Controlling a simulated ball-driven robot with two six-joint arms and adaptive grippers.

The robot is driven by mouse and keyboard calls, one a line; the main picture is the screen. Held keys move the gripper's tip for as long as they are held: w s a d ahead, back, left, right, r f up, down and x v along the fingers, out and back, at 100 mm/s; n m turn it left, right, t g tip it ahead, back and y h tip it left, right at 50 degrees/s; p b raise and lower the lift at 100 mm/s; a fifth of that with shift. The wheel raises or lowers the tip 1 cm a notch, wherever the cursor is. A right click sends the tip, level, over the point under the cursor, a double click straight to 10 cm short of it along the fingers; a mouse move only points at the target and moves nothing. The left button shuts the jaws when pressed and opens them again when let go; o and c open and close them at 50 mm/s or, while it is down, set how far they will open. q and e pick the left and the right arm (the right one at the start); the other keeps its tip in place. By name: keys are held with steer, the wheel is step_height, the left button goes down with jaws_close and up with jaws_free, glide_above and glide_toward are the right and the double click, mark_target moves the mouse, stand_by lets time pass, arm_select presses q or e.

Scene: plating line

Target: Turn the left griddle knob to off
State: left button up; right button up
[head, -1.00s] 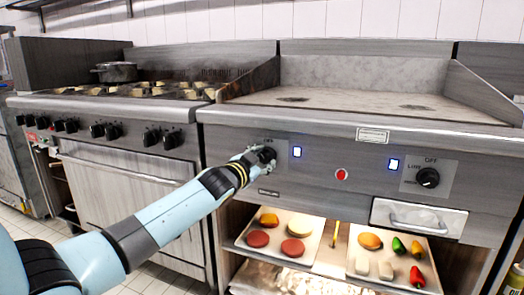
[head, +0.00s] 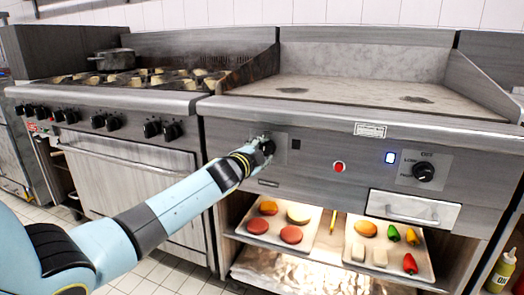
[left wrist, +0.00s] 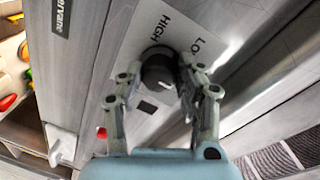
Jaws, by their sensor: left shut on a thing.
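The left griddle knob (head: 268,147) is a black round dial on the griddle's front panel, partly hidden by my left gripper (head: 258,150). In the left wrist view the knob (left wrist: 158,72) sits between the fingers of my left gripper (left wrist: 160,76), which is shut on it. The label plate (left wrist: 160,28) there reads HIGH and the start of LOW; the OFF mark is not seen. The small indicator (head: 296,144) right of this knob is dark. My right gripper is not in view.
The right griddle knob (head: 424,172) has a lit blue-white indicator (head: 390,157) on its left. A red button (head: 339,167) lies between the knobs. A drawer (head: 412,209) sits below right. Food trays (head: 285,248) stand on the shelf underneath. A burner range is on the left.

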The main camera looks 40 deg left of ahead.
arm_select(q)
steer(key=shift+r, duration=0.1)
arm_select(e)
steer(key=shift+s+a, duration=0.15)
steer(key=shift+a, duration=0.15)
arm_select(q)
steer(key=o, duration=1.1)
steer(key=shift+w+d, duration=0.15)
steer(key=shift+o, duration=0.2)
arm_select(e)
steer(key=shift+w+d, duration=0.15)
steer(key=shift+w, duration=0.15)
arm_select(q)
steer(key=v, duration=1.2)
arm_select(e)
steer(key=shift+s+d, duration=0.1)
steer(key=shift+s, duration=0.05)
